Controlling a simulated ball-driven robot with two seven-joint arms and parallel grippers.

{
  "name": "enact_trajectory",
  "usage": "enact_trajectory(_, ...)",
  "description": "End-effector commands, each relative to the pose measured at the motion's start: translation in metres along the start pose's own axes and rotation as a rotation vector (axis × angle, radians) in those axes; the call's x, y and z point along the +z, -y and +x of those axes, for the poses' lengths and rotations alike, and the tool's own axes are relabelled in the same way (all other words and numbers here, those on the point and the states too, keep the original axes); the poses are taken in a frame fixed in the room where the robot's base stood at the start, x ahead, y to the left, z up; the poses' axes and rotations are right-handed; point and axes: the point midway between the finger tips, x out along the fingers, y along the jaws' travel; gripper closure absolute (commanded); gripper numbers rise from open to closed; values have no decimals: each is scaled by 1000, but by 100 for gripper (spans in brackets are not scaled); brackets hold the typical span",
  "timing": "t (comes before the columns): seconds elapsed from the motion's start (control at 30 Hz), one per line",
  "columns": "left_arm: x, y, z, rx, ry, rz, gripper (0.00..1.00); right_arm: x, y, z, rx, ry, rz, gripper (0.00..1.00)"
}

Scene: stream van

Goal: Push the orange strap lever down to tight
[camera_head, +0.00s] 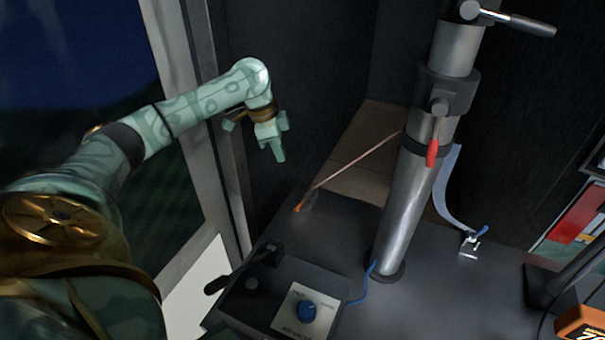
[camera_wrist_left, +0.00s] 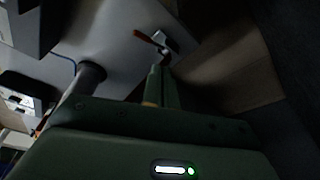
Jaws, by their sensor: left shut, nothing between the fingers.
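The orange strap lever (camera_head: 299,208) is a small orange piece at the low end of a tan strap (camera_head: 350,168). The strap runs up to the metal mast (camera_head: 402,205). In the left wrist view an orange-red lever (camera_wrist_left: 145,36) sticks out from a silver fitting (camera_wrist_left: 166,43), beyond the fingertips. My left gripper (camera_head: 279,155) is shut and empty, in the air above and left of the lever, apart from it. Its fingers also show in the left wrist view (camera_wrist_left: 160,82). The lever's exact angle is too small to tell. My right gripper is out of view.
A red handle (camera_head: 432,153) hangs on the mast. A blue strap (camera_head: 446,195) ends at a silver fitting (camera_head: 469,244) right of it. A control box with a blue knob (camera_head: 306,309) stands in front. A window frame (camera_head: 195,110) rises beside my left arm.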

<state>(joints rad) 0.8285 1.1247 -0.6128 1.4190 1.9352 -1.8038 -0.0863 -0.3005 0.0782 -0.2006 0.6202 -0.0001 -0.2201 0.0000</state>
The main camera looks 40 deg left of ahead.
Motion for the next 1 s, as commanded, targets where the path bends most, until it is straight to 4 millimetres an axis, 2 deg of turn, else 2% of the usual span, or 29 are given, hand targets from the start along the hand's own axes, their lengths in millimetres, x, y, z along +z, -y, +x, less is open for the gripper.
enact_trajectory(0.03,-1,0,-17,-4,-2,0,100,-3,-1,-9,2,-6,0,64)
enact_trajectory(0.1,-2,0,-29,-3,-1,1,100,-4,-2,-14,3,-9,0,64)
enact_trajectory(0.3,-2,0,-50,0,0,0,100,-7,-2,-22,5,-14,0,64)
enact_trajectory(1.0,-1,0,-53,1,1,1,100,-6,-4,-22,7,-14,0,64)
